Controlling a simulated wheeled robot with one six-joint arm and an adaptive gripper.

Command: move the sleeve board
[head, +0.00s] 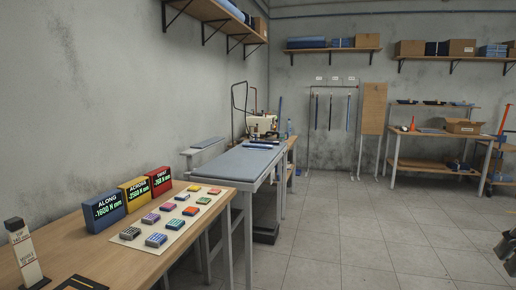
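A narrow grey padded board (208,143), which looks like the sleeve board, stands out beside the far left of a long grey padded pressing table (240,163). Its support is partly hidden behind the table. What looks like my gripper (508,250) shows as a dark shape cut off by the right edge of the head view. It is far from the board, with open floor between them. I cannot make out its fingertips or anything held in it.
A wooden bench (75,245) in front at left holds blue, yellow and red displays and a panel (165,217) of coloured blocks. A machine (262,124) stands behind the pressing table. A shelf unit (435,135) stands at the back right. The tiled floor (350,230) is clear.

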